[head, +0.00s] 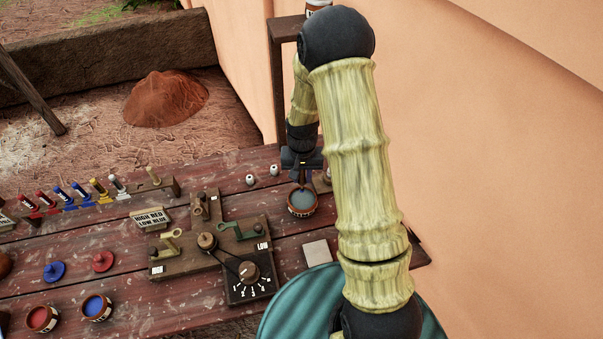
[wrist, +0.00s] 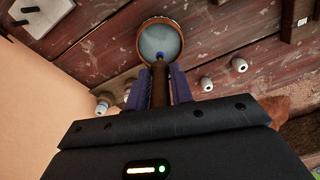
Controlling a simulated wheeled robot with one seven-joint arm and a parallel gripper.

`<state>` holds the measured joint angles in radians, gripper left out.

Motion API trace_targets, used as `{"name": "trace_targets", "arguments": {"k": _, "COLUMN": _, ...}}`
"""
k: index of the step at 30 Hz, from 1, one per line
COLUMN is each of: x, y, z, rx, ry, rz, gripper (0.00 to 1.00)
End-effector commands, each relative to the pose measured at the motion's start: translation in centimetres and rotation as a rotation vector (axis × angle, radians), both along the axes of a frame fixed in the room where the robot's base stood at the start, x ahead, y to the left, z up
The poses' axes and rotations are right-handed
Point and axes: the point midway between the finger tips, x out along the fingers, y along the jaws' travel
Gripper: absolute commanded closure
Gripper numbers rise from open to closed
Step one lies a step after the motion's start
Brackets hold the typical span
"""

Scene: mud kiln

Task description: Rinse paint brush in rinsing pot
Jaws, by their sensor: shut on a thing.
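The rinsing pot (head: 302,202) is a small round brown pot with grey-blue liquid, on the red wooden table at the right. It also shows at the top of the wrist view (wrist: 160,38). My gripper (head: 302,165) is just above and behind the pot in the head view. In the wrist view my gripper (wrist: 160,85) is shut on the paint brush (wrist: 160,84), which has a brown handle and a blue tip. The tip overlaps the pot's near inner edge; I cannot tell how deep it reaches.
Small white beads (head: 262,175) lie left of the pot. A wooden lever panel with a dial (head: 248,272) stands left and nearer. Red (head: 42,319) and blue (head: 96,307) paint pots are at the lower left. A clay wall (head: 500,180) bounds the right side.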

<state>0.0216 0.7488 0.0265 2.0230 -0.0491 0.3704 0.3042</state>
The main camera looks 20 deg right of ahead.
Motion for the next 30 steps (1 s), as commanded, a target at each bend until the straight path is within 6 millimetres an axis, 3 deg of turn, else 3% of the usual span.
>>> {"name": "trace_targets", "arguments": {"k": 1, "x": 0.0, "y": 0.0, "z": -1.0, "rx": 0.000, "ry": 0.001, "rz": -0.001, "gripper": 0.97}}
{"name": "trace_targets", "arguments": {"k": 7, "x": 0.0, "y": -0.1, "z": -2.2, "rx": 0.000, "ry": 0.000, "rz": -0.001, "gripper": 0.97}}
{"name": "trace_targets", "arguments": {"k": 30, "x": -0.1, "y": 0.0, "z": -2.2, "rx": 0.000, "ry": 0.000, "rz": 0.000, "gripper": 0.97}}
